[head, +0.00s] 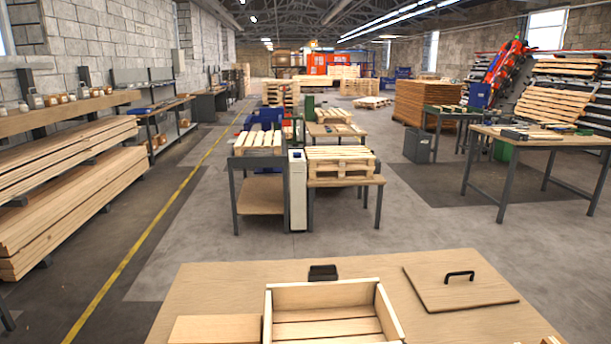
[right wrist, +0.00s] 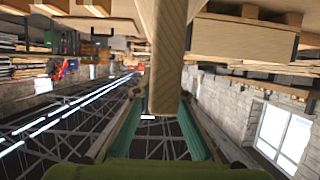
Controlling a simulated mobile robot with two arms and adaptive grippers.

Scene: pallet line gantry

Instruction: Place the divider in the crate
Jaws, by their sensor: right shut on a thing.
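The open wooden crate (head: 394,318) sits at the front middle of the near table, cut off by the bottom edge of the head view. The part of its slatted floor that shows looks empty. In the right wrist view, which looks upside down, my right gripper (right wrist: 165,98) is shut on a pale wooden board, seen edge-on, which looks like the divider (right wrist: 168,50). The divider stands out past the teal fingers and runs off the top of the picture. Neither gripper shows in the head view, and my left gripper is not in view.
On the near table (head: 220,285), a wooden lid with a black handle (head: 430,290) lies right of the crate. A flat wooden piece (head: 215,329) lies left of it. A small black object (head: 323,272) stands behind it. Bare tabletop lies between them.

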